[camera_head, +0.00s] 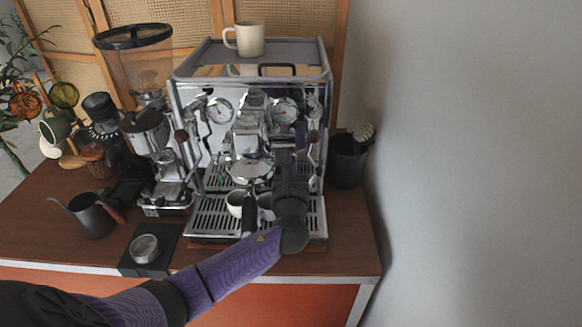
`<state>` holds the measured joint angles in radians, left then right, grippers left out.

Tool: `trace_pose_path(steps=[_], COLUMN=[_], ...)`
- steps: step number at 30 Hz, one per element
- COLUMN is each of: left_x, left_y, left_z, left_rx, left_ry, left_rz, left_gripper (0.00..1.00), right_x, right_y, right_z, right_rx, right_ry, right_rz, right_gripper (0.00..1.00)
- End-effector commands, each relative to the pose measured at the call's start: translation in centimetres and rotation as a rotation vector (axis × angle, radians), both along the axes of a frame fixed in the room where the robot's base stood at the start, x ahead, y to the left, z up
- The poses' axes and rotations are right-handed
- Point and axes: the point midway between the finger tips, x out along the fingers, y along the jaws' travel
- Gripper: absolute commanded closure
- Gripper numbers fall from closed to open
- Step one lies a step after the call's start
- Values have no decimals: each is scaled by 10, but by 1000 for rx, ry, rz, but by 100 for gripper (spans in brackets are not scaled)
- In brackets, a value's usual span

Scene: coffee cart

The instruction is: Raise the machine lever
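The chrome espresso machine (205,150) stands on the wooden counter with its front towards me. Its brew group (250,140) is in the middle of the front, between two round gauges. I cannot pick out the machine lever clearly; the area right of the brew group is partly covered by my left gripper. My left arm crosses from the lower left, and my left gripper (286,148) points up and forward at the front, right of the brew group. Its fingers are small and dark against the machine, so their opening and any contact are unclear. My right gripper is not in view.
A black handle (249,214) hangs below the brew group, beside a white cup (234,203) on the drip tray (205,222). A grinder (145,80) and grey pitcher (92,216) stand left. A black bin (346,160) stands right, near the wall. A mug (250,40) sits on top.

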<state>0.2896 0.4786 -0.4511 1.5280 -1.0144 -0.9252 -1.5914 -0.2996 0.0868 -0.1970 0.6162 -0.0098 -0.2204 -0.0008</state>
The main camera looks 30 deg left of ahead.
Motion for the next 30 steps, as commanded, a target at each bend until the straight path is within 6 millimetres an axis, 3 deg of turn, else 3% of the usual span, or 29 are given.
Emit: trace_pose_path(steps=[5, 9, 15, 30], left_x=[-11, -47, -87, -91], left_y=[-4, -19, -36, -37], left_z=[0, -1, -9, -12], left_rx=[1, -1, -1, -1], left_ry=[6, 7, 3, 1], left_rz=[-1, -2, 0, 0], left_gripper=[100, 100, 100, 100], right_x=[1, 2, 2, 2], right_y=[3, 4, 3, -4], right_z=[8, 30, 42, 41], right_rx=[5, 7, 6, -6], right_ry=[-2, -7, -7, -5], right_rz=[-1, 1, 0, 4], right_gripper=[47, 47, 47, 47])
